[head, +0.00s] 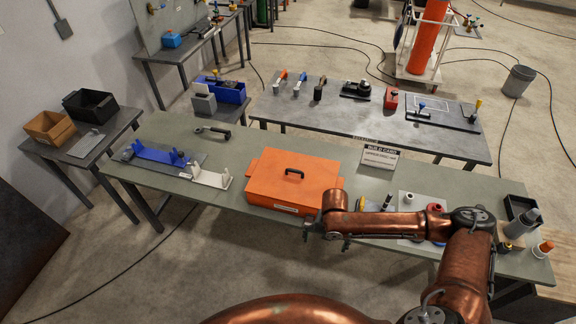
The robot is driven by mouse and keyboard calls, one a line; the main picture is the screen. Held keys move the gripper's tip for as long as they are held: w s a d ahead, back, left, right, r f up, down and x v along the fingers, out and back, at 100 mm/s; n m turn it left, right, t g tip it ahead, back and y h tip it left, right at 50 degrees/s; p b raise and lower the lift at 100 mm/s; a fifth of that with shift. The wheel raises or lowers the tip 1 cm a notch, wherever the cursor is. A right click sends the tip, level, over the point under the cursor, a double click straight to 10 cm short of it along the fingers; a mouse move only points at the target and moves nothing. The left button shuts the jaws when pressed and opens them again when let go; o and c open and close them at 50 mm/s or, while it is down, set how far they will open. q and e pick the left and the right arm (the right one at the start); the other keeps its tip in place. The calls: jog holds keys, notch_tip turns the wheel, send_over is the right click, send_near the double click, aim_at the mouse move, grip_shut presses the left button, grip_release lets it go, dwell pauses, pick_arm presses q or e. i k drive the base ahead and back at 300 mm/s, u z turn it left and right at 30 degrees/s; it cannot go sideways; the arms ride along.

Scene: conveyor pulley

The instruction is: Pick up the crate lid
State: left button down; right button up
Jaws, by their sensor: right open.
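The orange crate lid (275,185) lies flat on an orange crate (265,203) on the long green table. A black handle (294,173) stands up from the middle of the lid. My right gripper (327,236) is open and empty, close to the crate's front right corner, to the right of and nearer than the handle. My right arm comes in from the right and covers part of the table's front edge. My left gripper is not in view.
A blue fixture (158,155), a white bracket (211,177) and a wrench (213,131) lie left of the crate. A build card sign (380,156) stands behind right. Small parts and a black tray (521,210) sit at the right. Bare tabletop (240,145) lies behind the crate.

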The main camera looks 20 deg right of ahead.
aim_at(296, 178)
jog(key=i, duration=1.35)
jog(key=z, duration=0.05)
